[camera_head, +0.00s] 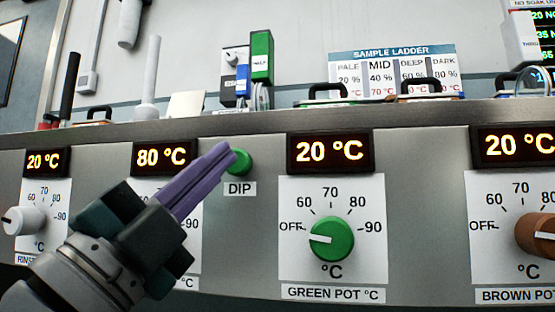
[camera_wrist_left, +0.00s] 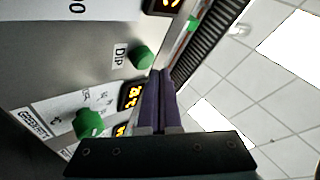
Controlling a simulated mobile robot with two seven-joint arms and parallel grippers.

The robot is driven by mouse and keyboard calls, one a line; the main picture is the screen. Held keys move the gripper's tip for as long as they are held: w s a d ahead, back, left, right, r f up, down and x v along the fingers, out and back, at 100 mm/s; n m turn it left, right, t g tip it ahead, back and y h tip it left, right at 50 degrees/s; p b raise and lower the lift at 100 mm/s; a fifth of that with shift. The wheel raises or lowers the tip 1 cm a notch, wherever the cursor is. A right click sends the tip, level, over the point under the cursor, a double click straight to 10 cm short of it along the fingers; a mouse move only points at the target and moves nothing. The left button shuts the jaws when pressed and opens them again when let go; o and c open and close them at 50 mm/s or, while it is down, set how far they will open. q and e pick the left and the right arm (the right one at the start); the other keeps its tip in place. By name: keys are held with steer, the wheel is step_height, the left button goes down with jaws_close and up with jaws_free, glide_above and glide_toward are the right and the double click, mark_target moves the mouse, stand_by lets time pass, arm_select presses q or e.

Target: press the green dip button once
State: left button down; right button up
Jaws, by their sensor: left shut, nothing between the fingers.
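The green dip button (camera_head: 239,162) sticks out of the metal front panel, above a white DIP label (camera_head: 239,189). My left gripper (camera_head: 224,152) is shut and empty, its purple fingers slanting up to the right. In the head view its fingertips overlap the left edge of the button; I cannot tell there if they touch. In the left wrist view the button (camera_wrist_left: 142,58) stands to the upper left of the fingertips (camera_wrist_left: 160,76), with a small gap in the picture. My right gripper is not in view.
The green pot knob (camera_head: 331,240) points to OFF, under a display (camera_head: 330,152) reading 20 °C. A brown knob (camera_head: 537,238) is at the right and a white knob (camera_head: 24,220) at the left. Pot handles (camera_head: 330,90) rise behind the panel's top edge.

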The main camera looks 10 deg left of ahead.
arm_select(q)
steer(key=shift+s+a+p, duration=0.1)
steer(key=shift+s+p, duration=0.7)
steer(key=shift+s, duration=1.7)
steer(key=w+a+r+n+g+y+p, duration=0.15)
steer(key=r+n+g+y+p, duration=0.35)
steer(key=p, duration=1)
steer(key=a+r+n+g+y+p, duration=0.25)
steer(key=r+n+y+p, duration=0.35)
steer(key=p, duration=0.9)
steer(key=s+a+r+n+g+p, duration=0.2)
steer(key=s+r+n+g+p, duration=1)
steer(key=p, duration=2)
steer(key=s+r+m+p, duration=0.1)
steer(key=s+r+p, duration=0.1)
steer(key=r+p, duration=0.9)
steer(key=s+r+m+p, duration=0.2)
steer(key=s+r+p, duration=0.1)
steer(key=r+p, duration=0.9)
steer(key=s+r+m+p, duration=0.1)
steer(key=s+r+p, duration=0.2)
steer(key=r+p, duration=0.9)
step_height(320, 180, up, 6)
steer(key=shift+f+g, duration=0.15)
steer(key=shift+g, duration=0.2)
